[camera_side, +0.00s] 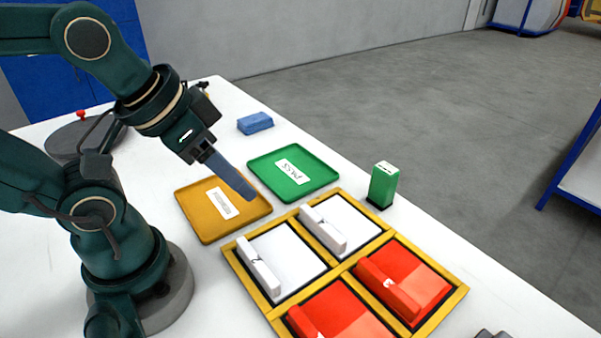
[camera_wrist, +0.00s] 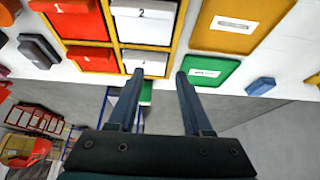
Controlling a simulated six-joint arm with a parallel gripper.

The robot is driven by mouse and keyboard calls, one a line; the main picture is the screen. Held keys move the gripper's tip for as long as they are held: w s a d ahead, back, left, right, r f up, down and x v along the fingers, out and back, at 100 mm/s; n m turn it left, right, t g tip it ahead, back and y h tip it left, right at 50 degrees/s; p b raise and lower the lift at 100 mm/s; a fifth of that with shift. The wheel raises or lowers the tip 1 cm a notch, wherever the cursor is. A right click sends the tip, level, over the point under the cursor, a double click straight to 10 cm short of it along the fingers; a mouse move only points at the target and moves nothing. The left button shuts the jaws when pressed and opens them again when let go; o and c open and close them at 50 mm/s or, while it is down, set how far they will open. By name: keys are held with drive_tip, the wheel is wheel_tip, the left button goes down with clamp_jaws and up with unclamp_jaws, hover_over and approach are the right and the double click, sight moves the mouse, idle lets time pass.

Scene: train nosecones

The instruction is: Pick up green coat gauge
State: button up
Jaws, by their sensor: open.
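The green coat gauge (camera_side: 384,185) is a small upright green block with a dark base. It stands on the white table just beyond the far right edge of the yellow frame in the side view. In the wrist view a bit of its green (camera_wrist: 147,92) shows between the fingers, partly hidden by the left one. My gripper (camera_side: 246,193) is open and empty, above the table near the yellow and green trays, well left of the gauge in the side view. Both its fingers show in the wrist view (camera_wrist: 159,74).
A yellow frame (camera_side: 343,266) holds white and red panels with raised bars. A green PASS tray (camera_side: 315,182) and a yellow tray (camera_side: 196,222) lie beside it. A blue block (camera_side: 255,123) sits behind. The gauge is close to the table's far edge.

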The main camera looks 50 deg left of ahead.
drive_tip(key=o, duration=0.7)
